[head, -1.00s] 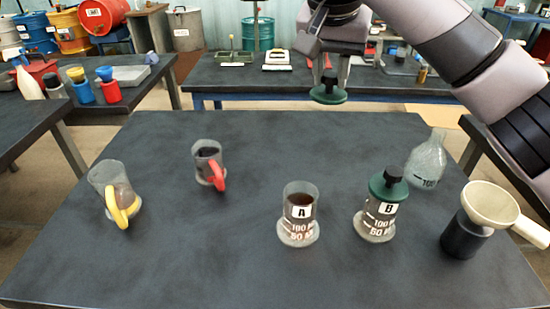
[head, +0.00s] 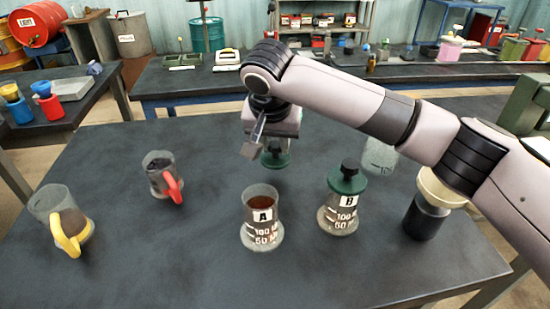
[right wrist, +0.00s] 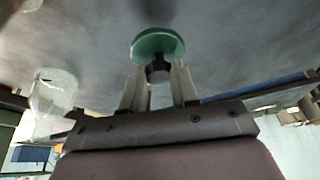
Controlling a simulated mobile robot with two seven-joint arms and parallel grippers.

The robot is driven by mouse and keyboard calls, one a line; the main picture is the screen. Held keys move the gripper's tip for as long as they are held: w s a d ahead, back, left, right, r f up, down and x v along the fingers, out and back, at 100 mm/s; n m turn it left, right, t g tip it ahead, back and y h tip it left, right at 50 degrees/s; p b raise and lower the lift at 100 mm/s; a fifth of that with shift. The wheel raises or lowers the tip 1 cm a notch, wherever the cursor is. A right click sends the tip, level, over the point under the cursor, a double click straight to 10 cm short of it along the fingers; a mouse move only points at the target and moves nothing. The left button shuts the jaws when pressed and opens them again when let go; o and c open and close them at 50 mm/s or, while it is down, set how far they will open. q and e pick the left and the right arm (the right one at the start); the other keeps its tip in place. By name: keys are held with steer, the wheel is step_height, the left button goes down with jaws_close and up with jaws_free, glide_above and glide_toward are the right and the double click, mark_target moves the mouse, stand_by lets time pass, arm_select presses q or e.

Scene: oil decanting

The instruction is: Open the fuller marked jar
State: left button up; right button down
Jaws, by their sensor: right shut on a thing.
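Jar A (head: 262,222) is a clear marked jar, upright and uncovered, with dark brown liquid showing inside. Jar B (head: 340,212) stands to its right with a green lid (head: 347,182) and black knob on top. My right gripper (head: 274,143) is behind jar A and is shut on the knob of a second green lid (head: 276,161). In the right wrist view, that lid (right wrist: 157,44) sits beyond the fingertips (right wrist: 160,75), with its black knob between them. The lid appears to be above the table; its exact height is unclear. My left gripper is not in view.
A yellow-handled mug (head: 62,218) and a red-handled mug (head: 163,176) stand at the left of the table (head: 150,270). A clear flask (head: 379,157) and a cream funnel on a black holder (head: 424,218) are at the right, partly behind my arm. The front middle is clear.

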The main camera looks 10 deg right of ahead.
mark_target(275, 153)
steer(key=shift+f, duration=2.15)
steer(key=c, duration=0.9)
jaws_free()
steer(key=shift+f, duration=0.15)
steer(key=shift+o, duration=0.2)
